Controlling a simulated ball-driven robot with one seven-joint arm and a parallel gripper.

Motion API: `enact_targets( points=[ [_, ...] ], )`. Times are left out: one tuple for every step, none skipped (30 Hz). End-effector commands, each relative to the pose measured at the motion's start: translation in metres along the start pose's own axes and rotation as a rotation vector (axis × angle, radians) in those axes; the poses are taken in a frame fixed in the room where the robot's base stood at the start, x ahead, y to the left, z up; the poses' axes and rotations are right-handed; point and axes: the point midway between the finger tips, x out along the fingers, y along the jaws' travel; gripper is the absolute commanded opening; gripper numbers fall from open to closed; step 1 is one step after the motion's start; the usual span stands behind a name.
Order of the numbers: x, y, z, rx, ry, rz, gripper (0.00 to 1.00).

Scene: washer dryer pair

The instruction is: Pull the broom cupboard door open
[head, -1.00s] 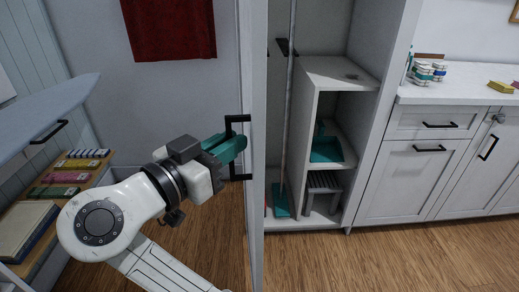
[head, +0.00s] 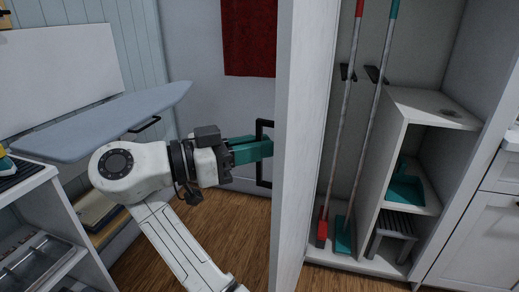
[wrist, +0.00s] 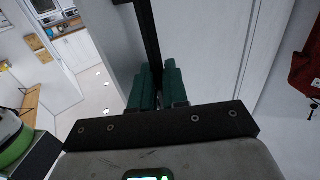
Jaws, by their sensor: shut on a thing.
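The broom cupboard door (head: 297,150) is white and stands swung open, seen nearly edge-on in the head view. Its black bar handle (head: 260,177) is on the face toward my arm. My gripper (head: 264,149) has teal fingers and is shut on the handle's upright bar. In the wrist view the handle (wrist: 149,35) runs down between my fingers (wrist: 156,88), with the door face (wrist: 205,50) to its right. The open cupboard shows a red-headed broom (head: 322,233) and a teal-headed one (head: 344,237) upright inside.
Cupboard shelves (head: 425,112) hold a teal dustpan (head: 405,188) and a grey stool (head: 392,232). A red towel (head: 250,38) hangs on the wall behind. Some wooden floor (head: 235,225) is clear.

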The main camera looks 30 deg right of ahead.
Motion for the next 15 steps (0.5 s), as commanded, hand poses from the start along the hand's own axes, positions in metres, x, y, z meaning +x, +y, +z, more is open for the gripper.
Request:
enact_targets(
  points=[
    [0.007,-0.0033,-0.0005,-0.001,-0.005,0.002,0.0],
    [0.007,-0.0033,-0.0005,-0.001,-0.006,0.002,0.0],
    [0.007,-0.0033,-0.0005,-0.001,-0.006,0.002,0.0],
    [0.007,-0.0032,-0.0005,-0.001,-0.006,0.002,0.0],
    [0.007,-0.0032,-0.0005,-0.001,-0.006,0.002,0.0],
    [0.0071,-0.0032,-0.0006,0.0,-0.006,0.002,0.0],
    [0.0071,-0.0032,-0.0006,0.0,-0.006,0.002,0.0],
    [0.0071,-0.0031,-0.0006,0.0,-0.006,0.002,0.15],
    [0.007,-0.0032,-0.0006,0.0,-0.006,0.002,0.19],
    [0.0069,-0.0031,-0.0006,0.0,-0.006,0.002,0.22],
    [0.0068,-0.003,-0.0007,0.0,-0.006,0.002,0.25],
    [0.0065,-0.003,-0.0006,-0.001,-0.005,0.001,0.28],
    [0.0063,-0.0029,-0.0006,-0.001,-0.005,0.001,0.31],
    [0.0061,-0.0029,-0.0006,-0.001,-0.005,0.001,0.34],
    [0.0058,-0.0028,-0.0006,-0.001,-0.005,0.0,0.36]
  ],
)
